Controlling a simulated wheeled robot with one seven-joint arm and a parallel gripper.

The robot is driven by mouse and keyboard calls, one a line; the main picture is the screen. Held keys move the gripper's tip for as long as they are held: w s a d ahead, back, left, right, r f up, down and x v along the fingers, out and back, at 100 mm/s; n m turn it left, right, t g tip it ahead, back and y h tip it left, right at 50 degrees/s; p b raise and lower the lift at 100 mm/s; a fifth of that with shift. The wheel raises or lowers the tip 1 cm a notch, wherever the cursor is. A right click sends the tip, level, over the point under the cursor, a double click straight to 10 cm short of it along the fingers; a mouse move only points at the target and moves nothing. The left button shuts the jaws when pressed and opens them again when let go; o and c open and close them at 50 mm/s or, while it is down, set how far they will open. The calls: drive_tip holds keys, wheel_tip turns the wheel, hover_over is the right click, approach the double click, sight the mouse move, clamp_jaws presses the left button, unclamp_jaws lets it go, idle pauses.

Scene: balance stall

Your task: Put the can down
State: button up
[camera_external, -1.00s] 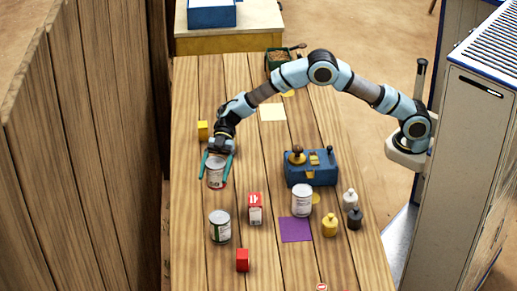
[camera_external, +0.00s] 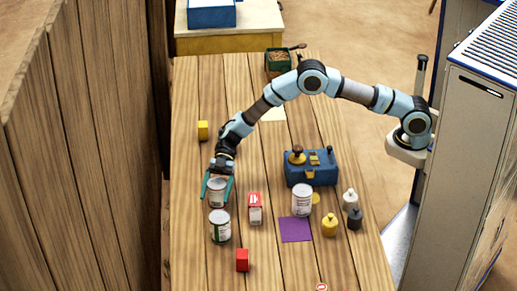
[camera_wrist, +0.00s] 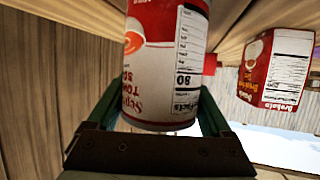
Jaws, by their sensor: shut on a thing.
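My gripper (camera_external: 217,188) is shut on a can (camera_external: 217,194) near the left edge of the wooden table (camera_external: 190,110). In the wrist view, the green fingers of my gripper (camera_wrist: 160,112) stand on either side of this red and white soup can (camera_wrist: 160,55). The can looks about upright. I cannot tell whether its base touches the table. A second can (camera_external: 220,228) stands just in front of it, and a third can (camera_external: 302,202) stands farther right.
A red and white carton (camera_external: 255,209) stands right of the held can and also shows in the wrist view (camera_wrist: 278,68). A red block (camera_external: 242,260), purple square (camera_external: 295,229), blue balance box (camera_external: 311,170), small bottles (camera_external: 329,226) and yellow block (camera_external: 203,130) are around. The table behind the held can is mostly clear.

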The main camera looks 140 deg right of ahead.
drive_tip(key=o, duration=1.5)
drive_tip(key=shift+f, duration=0.1)
drive_tip(key=shift+o, duration=0.2)
